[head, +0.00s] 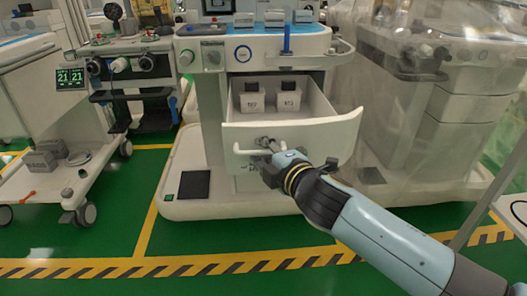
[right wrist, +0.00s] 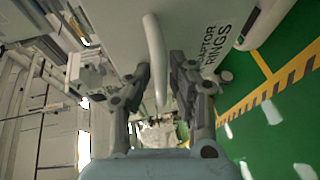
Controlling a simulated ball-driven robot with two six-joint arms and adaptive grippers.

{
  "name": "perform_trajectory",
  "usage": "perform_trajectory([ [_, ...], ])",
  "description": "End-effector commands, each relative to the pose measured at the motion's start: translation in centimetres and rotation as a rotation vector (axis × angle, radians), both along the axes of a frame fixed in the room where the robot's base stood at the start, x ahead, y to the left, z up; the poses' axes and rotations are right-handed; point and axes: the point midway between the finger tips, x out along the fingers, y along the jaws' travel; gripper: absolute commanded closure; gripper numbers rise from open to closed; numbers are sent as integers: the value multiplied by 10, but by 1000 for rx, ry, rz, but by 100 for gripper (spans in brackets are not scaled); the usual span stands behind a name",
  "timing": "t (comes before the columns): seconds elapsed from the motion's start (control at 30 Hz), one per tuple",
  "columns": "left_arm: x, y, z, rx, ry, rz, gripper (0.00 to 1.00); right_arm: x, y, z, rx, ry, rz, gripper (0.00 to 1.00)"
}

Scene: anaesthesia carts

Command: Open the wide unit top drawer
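The wide unit's top drawer (head: 292,134) stands pulled out in the head view, its inside showing. Its pale bar handle (head: 243,150) runs across the front. My right gripper (head: 264,143) is at this handle, its arm coming from the lower right. In the right wrist view the handle (right wrist: 154,45) passes between the two fingers of my right gripper (right wrist: 162,75), which close in on it from both sides. The drawer front (right wrist: 200,20) there carries lettering, partly reading "RINGS". My left gripper is not in view.
Two grey-white boxes (head: 288,101) with dark tops are in the drawer. A plastic-covered cart (head: 440,100) stands close on the right. A cart with a monitor (head: 70,78) is at left. Green floor (head: 120,210) with a striped line lies clear in front.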

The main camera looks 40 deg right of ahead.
Motion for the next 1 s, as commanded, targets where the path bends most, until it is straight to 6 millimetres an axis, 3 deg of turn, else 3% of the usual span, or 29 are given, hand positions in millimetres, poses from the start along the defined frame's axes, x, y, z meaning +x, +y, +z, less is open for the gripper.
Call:
perform_trajectory([
  [0.27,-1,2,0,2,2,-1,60,-9,1,0,-1,3,1,79],
  [0.7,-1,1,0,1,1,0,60,-97,15,17,-2,3,0,79],
  [1.0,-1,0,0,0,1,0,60,-117,18,22,0,0,0,79],
])
